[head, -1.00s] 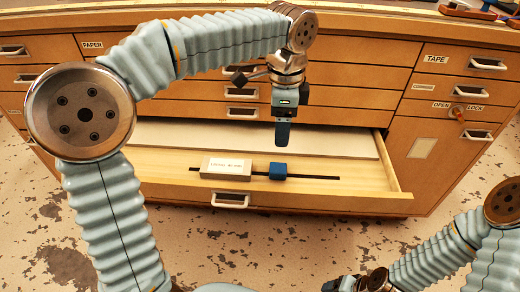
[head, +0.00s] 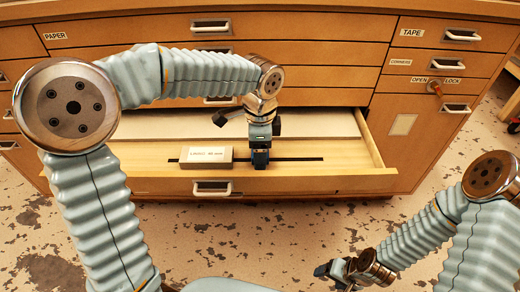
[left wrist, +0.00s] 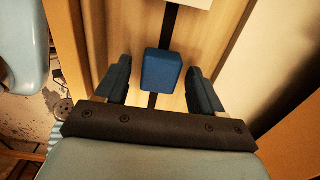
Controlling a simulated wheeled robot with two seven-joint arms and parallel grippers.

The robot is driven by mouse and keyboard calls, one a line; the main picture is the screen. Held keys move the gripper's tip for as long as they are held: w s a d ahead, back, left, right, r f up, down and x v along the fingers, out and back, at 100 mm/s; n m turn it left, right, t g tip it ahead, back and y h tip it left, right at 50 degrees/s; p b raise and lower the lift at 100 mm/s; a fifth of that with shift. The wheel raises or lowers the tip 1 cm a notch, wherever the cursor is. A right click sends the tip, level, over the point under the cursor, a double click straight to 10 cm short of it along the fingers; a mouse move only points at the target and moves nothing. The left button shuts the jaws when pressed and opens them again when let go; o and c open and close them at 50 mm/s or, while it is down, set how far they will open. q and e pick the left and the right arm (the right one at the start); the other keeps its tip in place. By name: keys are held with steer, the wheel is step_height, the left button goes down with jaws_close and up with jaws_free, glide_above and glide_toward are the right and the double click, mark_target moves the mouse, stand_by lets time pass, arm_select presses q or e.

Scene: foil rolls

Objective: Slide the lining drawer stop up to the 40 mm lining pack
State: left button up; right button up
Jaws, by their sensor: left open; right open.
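The lining pack (head: 206,158), a pale labelled block, lies on the black rail (head: 305,159) in the open drawer. Its edge also shows at the top of the left wrist view (left wrist: 188,3). The blue drawer stop (left wrist: 162,70) sits on the rail to the right of the pack, with a gap between them. In the head view my left gripper (head: 260,160) hangs down over the stop and mostly hides it. In the left wrist view its open fingers stand on either side of the stop, with clearance on both sides. My right gripper (head: 328,270) is open and empty over the floor at lower right.
The open drawer (head: 290,185) has a front wall with a metal handle (head: 212,188) and a right side wall. A pale sheet (head: 320,123) covers its back part. The closed cabinet drawers (head: 330,55) rise behind. The rail is bare right of the stop.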

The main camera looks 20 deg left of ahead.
mark_target(243, 160)
arm_select(q)
steer(key=shift+c, duration=0.5)
jaws_close()
steer(key=shift+s+a, duration=0.2)
steer(key=shift+a, duration=0.5)
steer(key=shift+s+a, duration=0.2)
steer(key=shift+a, duration=0.5)
steer(key=shift+s+a, duration=0.2)
steer(key=shift+a, duration=0.5)
steer(key=shift+o, duration=0.5)
jaws_free()
step_height(243, 160, up, 14)
steer(key=p, duration=0.2)
steer(key=shift+p, duration=0.35)
